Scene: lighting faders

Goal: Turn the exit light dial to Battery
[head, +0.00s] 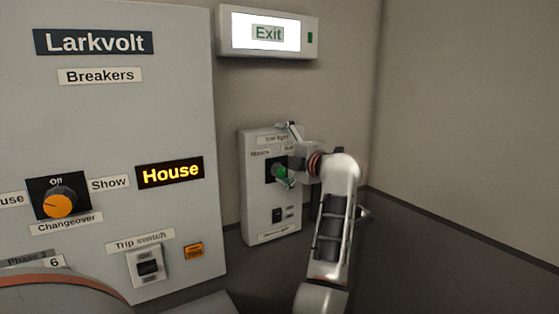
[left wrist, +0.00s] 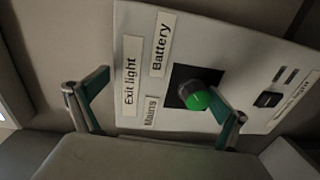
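The exit light dial is a green knob (head: 280,170) on a black square, set in a pale wall panel (head: 256,218). In the left wrist view the green knob (left wrist: 197,98) sits near the labels Battery (left wrist: 163,45) and Mains (left wrist: 152,112). I cannot tell for sure which label it points to. My left gripper (head: 284,153) is at the panel, its fingers spread wide. In the left wrist view one finger of the left gripper (left wrist: 160,104) overlaps the knob's edge; the other is well apart by the Exit light label. Contact is unclear. My right gripper is out of view.
A lit Exit sign (head: 267,32) hangs above the panel. A small dark switch (left wrist: 268,99) is lower on the same panel. To the left, a large Larkvolt cabinet (head: 110,120) carries an orange changeover dial (head: 60,205) and a trip switch (head: 149,267). The right wall is bare.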

